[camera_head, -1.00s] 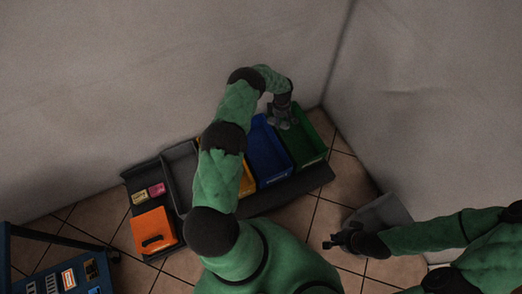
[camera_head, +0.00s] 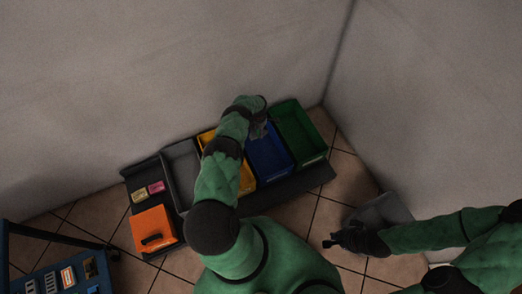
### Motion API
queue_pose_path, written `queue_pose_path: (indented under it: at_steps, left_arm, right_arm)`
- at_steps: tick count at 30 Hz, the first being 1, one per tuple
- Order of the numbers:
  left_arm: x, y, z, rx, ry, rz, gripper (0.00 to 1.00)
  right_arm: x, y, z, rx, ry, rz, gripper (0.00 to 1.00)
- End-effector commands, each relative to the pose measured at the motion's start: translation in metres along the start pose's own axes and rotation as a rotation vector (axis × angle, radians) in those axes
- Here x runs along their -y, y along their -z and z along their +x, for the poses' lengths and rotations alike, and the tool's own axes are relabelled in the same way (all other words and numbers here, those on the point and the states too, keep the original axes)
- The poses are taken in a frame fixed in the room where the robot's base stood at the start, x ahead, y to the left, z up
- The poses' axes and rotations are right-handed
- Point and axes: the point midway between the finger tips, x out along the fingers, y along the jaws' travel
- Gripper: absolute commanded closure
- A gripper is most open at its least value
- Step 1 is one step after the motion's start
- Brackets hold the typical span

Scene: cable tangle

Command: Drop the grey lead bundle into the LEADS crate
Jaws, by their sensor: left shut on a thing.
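My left gripper (camera_head: 259,131) is over the blue crate (camera_head: 268,160), near its back end. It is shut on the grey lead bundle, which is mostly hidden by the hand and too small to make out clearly. A green crate (camera_head: 312,154) stands to the right of the blue one, and a yellow crate (camera_head: 247,184), partly hidden by my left arm, to its left. The crate labels are too small to read, so I cannot tell which is LEADS. My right gripper (camera_head: 332,242) is low at the right, away from the crates; its jaws are unclear.
A grey crate (camera_head: 180,165) stands left of the yellow one. An orange case (camera_head: 153,231) and small yellow and pink boxes (camera_head: 157,187) lie on the dark tray at left. A blue cart (camera_head: 60,275) is at lower left. Walls rise close behind the crates.

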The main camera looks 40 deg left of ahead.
Motion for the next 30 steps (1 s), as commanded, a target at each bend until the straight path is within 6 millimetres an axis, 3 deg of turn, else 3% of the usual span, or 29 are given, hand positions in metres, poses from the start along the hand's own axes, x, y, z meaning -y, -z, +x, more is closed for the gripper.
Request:
queue_pose_path:
  at_steps: [7,18,19,21,22,30]
  left_arm:
    - [-0.001,0.0,0.03,0.001,-0.001,0.001,0.8]
    - [-0.001,0.0,0.034,0.001,-0.001,0.002,0.8]
    - [-0.001,0.0,0.034,0.001,-0.001,0.002,0.42]
    - [-0.001,0.0,0.034,0.001,-0.001,0.002,0.22]
    - [-0.001,0.0,0.034,0.001,-0.001,0.002,0.17]
    - [0.0,0.0,0.035,0.0,0.0,0.002,0.17]
  right_arm:
    - [-0.009,0.001,0.024,0.0,0.0,0.0,1.0]
    - [-0.009,0.001,0.026,0.0,0.0,0.0,1.0]
    - [-0.009,0.001,0.026,0.0,0.0,0.0,1.0]
    - [-0.009,0.001,0.026,0.0,0.0,0.0,1.0]
    - [-0.009,0.001,0.026,0.0,0.0,0.0,1.0]
    - [-0.009,0.001,0.026,0.0,0.0,0.0,1.0]
